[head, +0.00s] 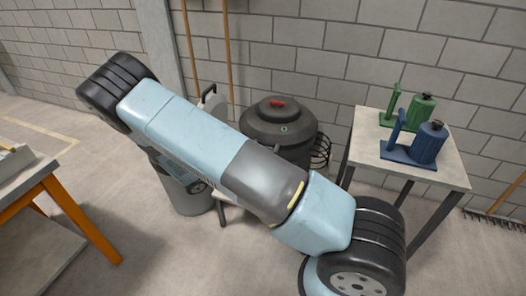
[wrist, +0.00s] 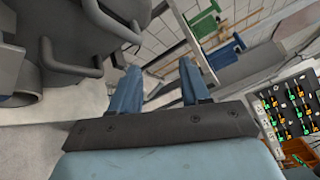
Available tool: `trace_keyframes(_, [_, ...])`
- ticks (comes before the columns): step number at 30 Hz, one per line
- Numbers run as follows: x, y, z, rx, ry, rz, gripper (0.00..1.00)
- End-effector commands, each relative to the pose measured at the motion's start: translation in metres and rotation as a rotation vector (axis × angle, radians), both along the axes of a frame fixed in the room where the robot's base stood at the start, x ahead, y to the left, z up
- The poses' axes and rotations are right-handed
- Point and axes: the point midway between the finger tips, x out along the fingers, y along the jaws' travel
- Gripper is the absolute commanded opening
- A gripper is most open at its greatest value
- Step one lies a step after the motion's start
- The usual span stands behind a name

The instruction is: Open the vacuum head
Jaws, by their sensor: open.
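A dark grey round drum with a domed lid (head: 283,118) stands by the wall in the head view, with a small red part on top. It looks like the vacuum head, but my arm hides its lower left. In the wrist view, a dark grey body with loop-shaped handles or latches (wrist: 85,35) fills the upper left; I cannot tell for sure that it is the same thing. My gripper (wrist: 160,88) is open and empty, with two blue fingers apart. The dark body lies to its upper left, apart from the fingers. My gripper does not show clearly in the head view.
A small table (head: 447,172) at right holds a green device (head: 420,108) and a blue device (head: 428,146). A grey canister (head: 192,198) stands behind my arm. An orange-legged bench (head: 62,215) is at left. A board of small coloured parts (wrist: 290,112) shows in the wrist view.

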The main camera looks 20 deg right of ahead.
Motion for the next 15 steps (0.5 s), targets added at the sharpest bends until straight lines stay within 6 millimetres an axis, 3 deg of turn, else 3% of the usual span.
trace_keyframes(6, [0.007, 0.017, -0.043, -0.206, 0.154, 0.155, 0.46])
trace_keyframes(15, [0.012, 0.028, -0.068, -0.347, 0.249, 0.25, 0.46])
